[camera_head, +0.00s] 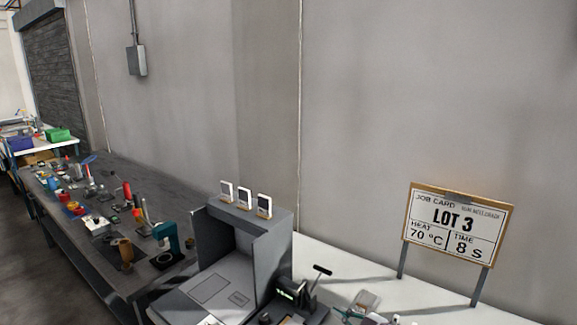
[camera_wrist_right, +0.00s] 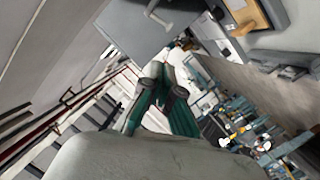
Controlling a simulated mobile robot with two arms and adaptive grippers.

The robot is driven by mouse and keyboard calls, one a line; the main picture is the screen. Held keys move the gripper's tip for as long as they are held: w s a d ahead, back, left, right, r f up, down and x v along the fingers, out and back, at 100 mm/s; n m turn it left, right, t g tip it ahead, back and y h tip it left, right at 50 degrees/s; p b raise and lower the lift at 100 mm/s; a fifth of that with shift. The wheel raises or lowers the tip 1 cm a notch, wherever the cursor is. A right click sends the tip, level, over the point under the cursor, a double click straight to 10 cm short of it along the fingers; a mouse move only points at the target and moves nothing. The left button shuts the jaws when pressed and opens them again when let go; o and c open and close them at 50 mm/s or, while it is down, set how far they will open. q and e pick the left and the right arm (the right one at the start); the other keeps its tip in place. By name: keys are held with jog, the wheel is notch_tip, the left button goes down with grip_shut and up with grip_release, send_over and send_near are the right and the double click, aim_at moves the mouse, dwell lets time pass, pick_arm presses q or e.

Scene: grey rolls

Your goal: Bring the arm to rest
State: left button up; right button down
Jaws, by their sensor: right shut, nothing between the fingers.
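My right gripper (camera_wrist_right: 160,92) shows in the wrist view, with two dark finger pads beyond the large grey wrist housing. It is shut and holds nothing. Its fingers are clear of any surface, with the room showing blurred and tilted behind them. In the head view I cannot clearly make out the right gripper among the small parts at the bottom edge. My left gripper is in neither view.
A grey open-fronted station (camera_head: 243,217) carries three small white cards. A black-handled device (camera_head: 298,292) stands on the white bench (camera_head: 345,262). A job card board (camera_head: 458,225) reads LOT 3, 70 °C, 8 S. A long dark table (camera_head: 150,182) at left holds many small items.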

jog(key=s+a+f+m+t+h, duration=0.2)
jog(key=s+a+m+h, duration=0.1)
jog(key=s+m+h, duration=0.3)
jog(key=s+d+f+m+g+h, duration=0.1)
jog(key=s+d+m+g+h, duration=0.15)
jog(key=s, duration=0.85)
jog(key=s+d+f+m+g+h, duration=0.15)
jog(key=s+d+g, duration=0.25)
jog(key=s, duration=0.8)
jog(key=s+d+f+m+g+h, duration=0.1)
jog(key=s+d+m+g, duration=0.25)
jog(key=s, duration=0.75)
notch_tip(320, 180, down, 32)
jog(key=s+g+b, duration=0.2)
jog(key=b, duration=0.2)
pick_arm(q)
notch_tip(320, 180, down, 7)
jog(key=b, duration=0.2)
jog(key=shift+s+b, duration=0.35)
jog(key=shift+b, duration=0.05)
pick_arm(e)
jog(key=s+d+f+n+g, duration=0.1)
jog(key=s+d+f, duration=0.2)
jog(key=s+f, duration=1.3)
jog(key=shift+f, duration=0.5)
jog(key=shift+s, duration=0.15)
